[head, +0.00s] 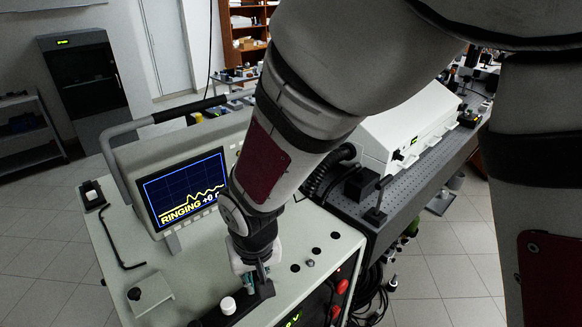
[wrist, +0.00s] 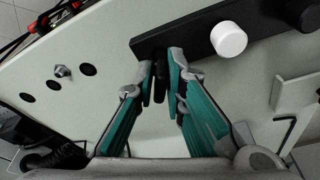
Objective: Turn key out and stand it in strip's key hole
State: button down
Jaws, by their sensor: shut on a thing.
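My gripper (wrist: 164,72) points down over the pale console top, its teal fingers closed on a slim dark piece (wrist: 160,86), which looks like the key. In the head view my gripper (head: 256,280) hides most of that piece. The fingertips are at one end of the black strip (wrist: 185,42); it also shows in the head view (head: 264,291). A white knob (wrist: 228,39) stands on the strip, with a black knob (wrist: 301,12) further along. I cannot tell whether the held piece is in the strip's key hole or only beside it.
Several dark round holes (wrist: 88,69) and a small metal post (wrist: 62,71) are on the console top. A screen (head: 186,188) reading "RINGING" stands behind. A black L-shaped rod (head: 113,240) and a pale block (head: 152,293) lie to the left.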

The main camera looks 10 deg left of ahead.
jog(key=shift+f, duration=0.75)
jog(key=shift+f, duration=0.15)
jog(key=shift+f, duration=0.1)
dwell(0.8)
jog(key=c, duration=1.6)
grip_release()
jog(key=shift+o, duration=0.2)
